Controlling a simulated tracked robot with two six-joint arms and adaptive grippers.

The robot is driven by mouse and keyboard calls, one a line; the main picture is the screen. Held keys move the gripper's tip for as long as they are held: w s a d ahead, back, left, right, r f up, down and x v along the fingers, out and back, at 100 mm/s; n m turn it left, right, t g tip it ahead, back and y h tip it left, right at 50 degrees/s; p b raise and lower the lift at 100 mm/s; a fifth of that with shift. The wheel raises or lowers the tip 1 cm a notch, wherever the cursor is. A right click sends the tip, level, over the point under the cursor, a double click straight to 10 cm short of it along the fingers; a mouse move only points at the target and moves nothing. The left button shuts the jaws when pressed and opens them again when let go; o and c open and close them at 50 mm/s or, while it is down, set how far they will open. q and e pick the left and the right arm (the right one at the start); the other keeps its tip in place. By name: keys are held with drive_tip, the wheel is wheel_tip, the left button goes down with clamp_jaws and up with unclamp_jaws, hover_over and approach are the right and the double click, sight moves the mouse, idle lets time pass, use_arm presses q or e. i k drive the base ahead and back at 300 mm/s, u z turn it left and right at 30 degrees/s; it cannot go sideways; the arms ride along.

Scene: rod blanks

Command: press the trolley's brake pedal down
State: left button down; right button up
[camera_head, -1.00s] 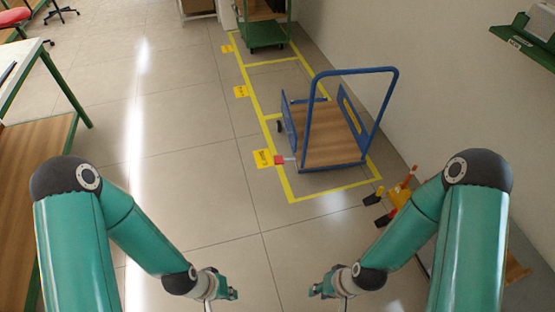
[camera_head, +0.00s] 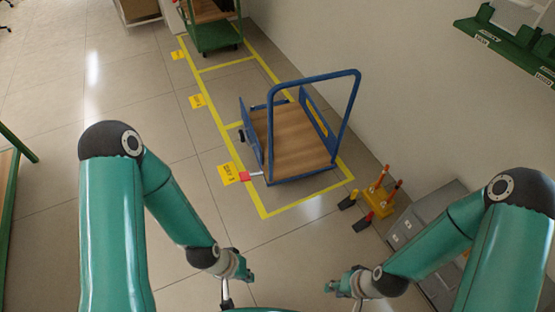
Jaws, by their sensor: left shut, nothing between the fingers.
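The blue trolley (camera_head: 300,145) with a wooden deck stands inside a yellow floor outline, its push handle on the right. A red brake pedal (camera_head: 244,177) on a pale lever sticks out to the left at its near left corner. Whether the pedal is up or down is too small to tell. My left gripper (camera_head: 247,274) is shut and empty, low in the picture, on the near side of the pedal and apart from it. My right gripper (camera_head: 331,287) is further right, also clear of the trolley; its fingers are too small to read.
A yellow rack with red and orange handles (camera_head: 377,193) stands right of the outline, beside grey cabinets (camera_head: 415,222). A green trolley (camera_head: 215,35) stands at the back. A green wall shelf (camera_head: 510,42) is upper right. Floor before the blue trolley is clear.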

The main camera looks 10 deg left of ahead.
sight(245, 176)
drive_tip(key=z, duration=0.05)
drive_tip(key=i, duration=1.6)
drive_tip(key=u, duration=0.65)
